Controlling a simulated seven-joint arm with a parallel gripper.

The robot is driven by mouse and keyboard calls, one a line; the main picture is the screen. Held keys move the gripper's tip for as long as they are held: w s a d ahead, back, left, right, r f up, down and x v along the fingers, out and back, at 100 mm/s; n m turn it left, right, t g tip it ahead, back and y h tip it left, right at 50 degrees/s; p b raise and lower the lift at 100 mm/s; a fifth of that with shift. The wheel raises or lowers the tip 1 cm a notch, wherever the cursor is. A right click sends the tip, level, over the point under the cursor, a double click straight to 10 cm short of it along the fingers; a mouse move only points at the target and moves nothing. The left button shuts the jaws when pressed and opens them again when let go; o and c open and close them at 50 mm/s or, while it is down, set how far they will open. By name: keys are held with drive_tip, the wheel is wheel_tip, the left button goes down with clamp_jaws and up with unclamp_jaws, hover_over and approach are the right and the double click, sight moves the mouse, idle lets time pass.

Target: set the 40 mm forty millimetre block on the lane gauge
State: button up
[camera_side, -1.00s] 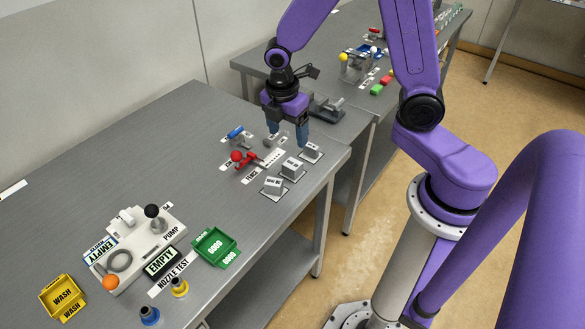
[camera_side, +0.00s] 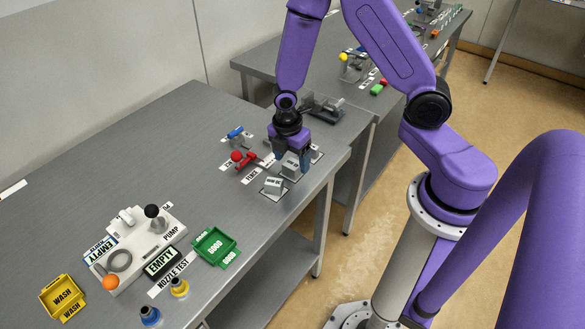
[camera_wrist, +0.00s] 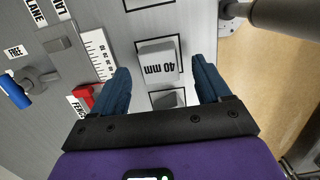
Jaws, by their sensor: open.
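My gripper (camera_wrist: 165,80) is open, with one blue finger to each side of the block in that view. In the side view my gripper (camera_side: 291,167) is low over the row of blocks, around the middle block (camera_side: 290,166), and partly covers it. Contact cannot be told. A scale strip (camera_wrist: 98,54) with a red FENCE handle (camera_wrist: 84,95) lies left of the block. A LANE label (camera_wrist: 35,12) is at upper left. Which part is the lane gauge is unclear.
Another block (camera_wrist: 167,101) is close by; a block (camera_side: 273,185) stands at the near end of the row. A blue-handled lever (camera_wrist: 15,92) is left. The table edge and floor are to the right. The pump unit (camera_side: 135,245) and green tray (camera_side: 215,246) stand nearer the side camera.

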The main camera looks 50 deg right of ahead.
drive_tip(key=shift+d+f, duration=0.15)
drive_tip(key=shift+f, duration=0.55)
drive_tip(key=shift+d+f, duration=0.1)
drive_tip(key=shift+f, duration=0.6)
drive_tip(key=c, duration=1.2)
drive_tip(key=shift+o, duration=0.2)
drive_tip(key=shift+r, duration=0.15)
drive_tip(key=shift+r, duration=0.5)
wheel_tip(320, 180, up, 2)
drive_tip(key=s+r, duration=0.9)
drive_tip(key=s, duration=0.4)
drive_tip(key=shift+s+r, duration=0.3)
drive_tip(key=shift+r, duration=0.1)
